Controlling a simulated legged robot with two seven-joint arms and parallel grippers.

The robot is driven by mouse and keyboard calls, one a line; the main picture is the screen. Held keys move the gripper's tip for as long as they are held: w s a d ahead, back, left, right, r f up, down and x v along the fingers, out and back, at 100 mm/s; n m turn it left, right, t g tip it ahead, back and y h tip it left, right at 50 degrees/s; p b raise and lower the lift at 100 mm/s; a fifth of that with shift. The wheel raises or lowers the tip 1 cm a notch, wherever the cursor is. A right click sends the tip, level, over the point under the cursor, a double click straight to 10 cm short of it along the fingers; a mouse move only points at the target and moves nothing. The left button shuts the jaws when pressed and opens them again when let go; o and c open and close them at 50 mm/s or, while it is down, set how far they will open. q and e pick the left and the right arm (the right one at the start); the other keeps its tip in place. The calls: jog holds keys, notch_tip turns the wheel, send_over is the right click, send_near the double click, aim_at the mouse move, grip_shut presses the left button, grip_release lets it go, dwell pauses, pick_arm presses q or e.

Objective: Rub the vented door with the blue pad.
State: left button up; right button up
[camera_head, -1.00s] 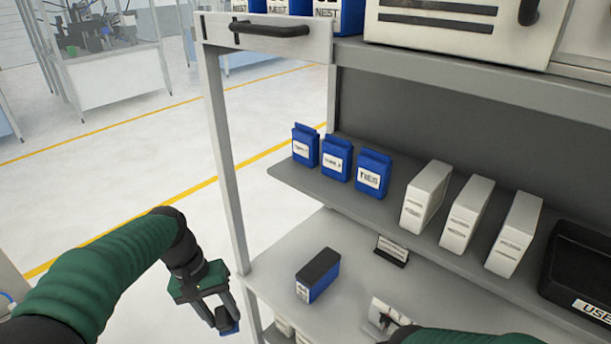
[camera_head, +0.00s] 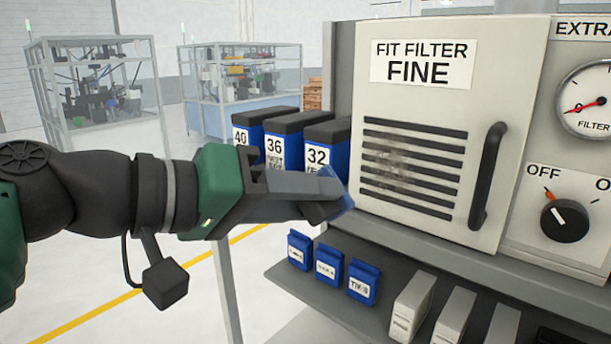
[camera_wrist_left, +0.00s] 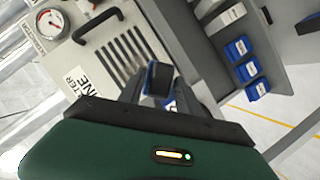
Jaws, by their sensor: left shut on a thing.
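The vented door (camera_head: 460,80) is cream, with dark horizontal slots, a black handle at its right and a "FIT FILTER FINE" label. A grey-brown smudge (camera_head: 395,170) covers the left and middle of the slots. My left gripper (camera_head: 335,200) is shut on the blue pad (camera_head: 347,203), whose edge shows at the fingertips, just left of the door's lower left corner. In the left wrist view the pad (camera_wrist_left: 159,78) sits between the fingers, in front of the vented door (camera_wrist_left: 105,50). I cannot tell whether it touches the door. My right gripper is out of view.
Blue bins (camera_head: 285,140) marked 40, 36 and 32 stand behind my left gripper. A dial (camera_head: 590,105) and an OFF knob (camera_head: 565,220) are right of the door. The shelf below holds small blue packs (camera_head: 330,265) and pale boxes (camera_head: 410,305).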

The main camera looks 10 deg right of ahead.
pick_arm(q)
jog(key=shift+d+r, duration=0.1)
jog(key=shift+r, duration=0.3)
jog(key=shift+w+p, duration=0.15)
jog(key=shift+p, duration=0.2)
jog(key=w+d+p, duration=0.2)
jog(key=shift+w+d+p, duration=0.15)
jog(key=shift+w+p, duration=0.25)
grip_shut()
jog(key=shift+x, duration=1.05)
jog(key=shift+a+r, duration=0.2)
jog(key=shift+a, duration=0.1)
